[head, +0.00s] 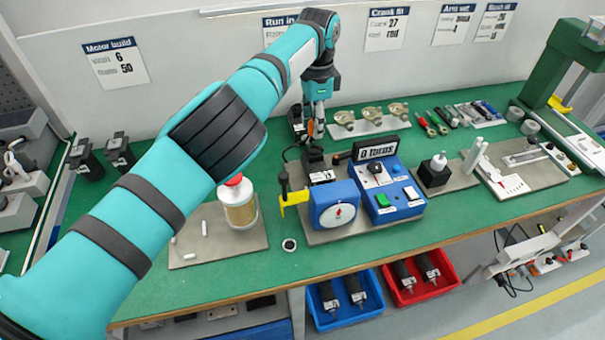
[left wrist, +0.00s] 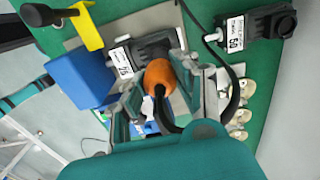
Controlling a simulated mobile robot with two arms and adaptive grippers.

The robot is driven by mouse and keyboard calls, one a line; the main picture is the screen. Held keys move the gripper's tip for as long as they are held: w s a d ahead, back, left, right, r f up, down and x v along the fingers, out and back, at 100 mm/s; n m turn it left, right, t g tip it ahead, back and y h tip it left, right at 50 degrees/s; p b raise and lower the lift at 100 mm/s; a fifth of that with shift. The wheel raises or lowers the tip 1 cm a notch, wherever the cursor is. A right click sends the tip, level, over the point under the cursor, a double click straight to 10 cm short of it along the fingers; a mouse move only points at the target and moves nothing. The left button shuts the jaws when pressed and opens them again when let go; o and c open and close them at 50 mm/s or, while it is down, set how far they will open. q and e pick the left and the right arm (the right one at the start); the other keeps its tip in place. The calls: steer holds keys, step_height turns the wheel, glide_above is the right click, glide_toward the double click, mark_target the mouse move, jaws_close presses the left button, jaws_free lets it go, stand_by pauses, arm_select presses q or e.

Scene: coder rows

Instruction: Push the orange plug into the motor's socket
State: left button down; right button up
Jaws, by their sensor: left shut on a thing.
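My left gripper (head: 315,125) reaches down over the back of the green bench, at the end of my teal arm. It is shut on the orange plug (head: 310,127), which shows clearly between the fingers in the left wrist view (left wrist: 158,74). A black cable runs from the plug's rear. A black motor (head: 314,158) with a white label lies just in front of the gripper. It also shows in the left wrist view (left wrist: 152,47), where the plug's front end overlaps it. The socket is hidden, and I cannot tell whether the plug touches it. My right gripper is not in view.
Another labelled black motor (left wrist: 256,28) lies near the gripper. A blue dial gauge (head: 335,205) with a yellow arm and a blue control box (head: 386,188) stand in front. Metal parts sit on a pale tray (head: 369,127) to the right. The wall is close behind.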

mark_target(314, 151)
arm_select(q)
steer(key=shift+f+b, duration=0.7)
steer(key=shift+f, duration=0.6)
steer(key=shift+f, duration=0.1)
steer(key=shift+f+b, duration=0.45)
steer(key=shift+b, duration=0.2)
steer(key=shift+f+b, duration=0.4)
steer(key=shift+f, duration=0.25)
stand_by(1.1)
